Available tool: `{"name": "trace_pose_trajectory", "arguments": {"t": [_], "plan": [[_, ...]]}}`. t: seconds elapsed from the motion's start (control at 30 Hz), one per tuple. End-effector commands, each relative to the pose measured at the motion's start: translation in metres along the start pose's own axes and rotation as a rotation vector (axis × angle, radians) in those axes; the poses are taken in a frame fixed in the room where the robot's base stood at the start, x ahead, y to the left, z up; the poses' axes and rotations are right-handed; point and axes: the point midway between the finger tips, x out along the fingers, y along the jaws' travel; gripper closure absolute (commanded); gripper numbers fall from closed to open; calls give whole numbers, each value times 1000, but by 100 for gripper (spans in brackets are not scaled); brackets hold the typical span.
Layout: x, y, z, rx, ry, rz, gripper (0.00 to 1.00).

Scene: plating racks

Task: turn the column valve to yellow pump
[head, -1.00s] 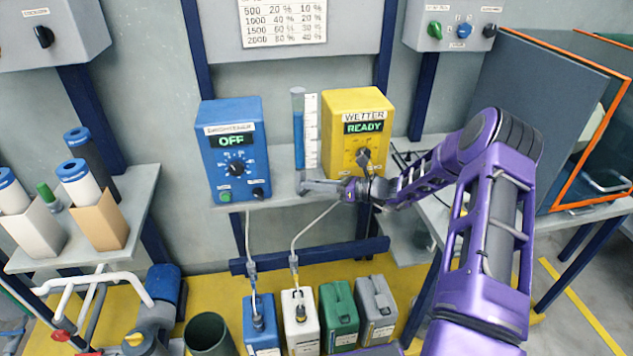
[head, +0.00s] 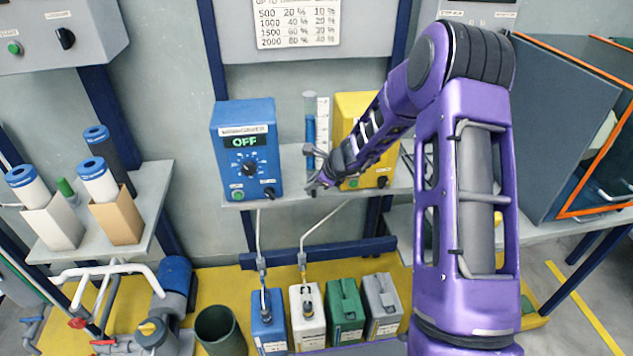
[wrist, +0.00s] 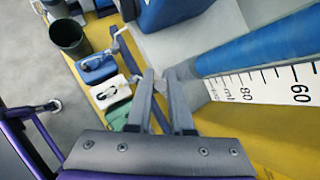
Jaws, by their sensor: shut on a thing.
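The measuring column (head: 310,122), a clear tube with blue liquid and a white scale, stands between the blue pump (head: 232,180) and the yellow pump (head: 356,104). The blue pump's display reads OFF; my arm hides the yellow pump's display. My gripper (head: 318,186) is at the column's foot, shut on the column valve. The wrist view shows my gripper (wrist: 161,74) with its grey fingers close beside the grey foot of the column (wrist: 262,42). The fingers mostly hide the valve, so I cannot tell its exact direction.
Blue (head: 268,325), white (head: 307,318), green (head: 345,315) and grey (head: 381,305) canisters stand below the shelf, with hoses rising from the first two. A dark bin (head: 218,330) is left of them. A grey cabinet (head: 555,120) stands at the right.

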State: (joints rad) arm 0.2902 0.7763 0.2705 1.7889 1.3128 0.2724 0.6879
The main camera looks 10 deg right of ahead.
Motion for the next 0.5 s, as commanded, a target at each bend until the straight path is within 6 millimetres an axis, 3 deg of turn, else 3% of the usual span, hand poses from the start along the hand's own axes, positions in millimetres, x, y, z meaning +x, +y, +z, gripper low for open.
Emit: {"name": "trace_pose_trajectory", "arguments": {"t": [0.5], "plan": [[6, 6, 12, -168, 242, -100, 100]]}}
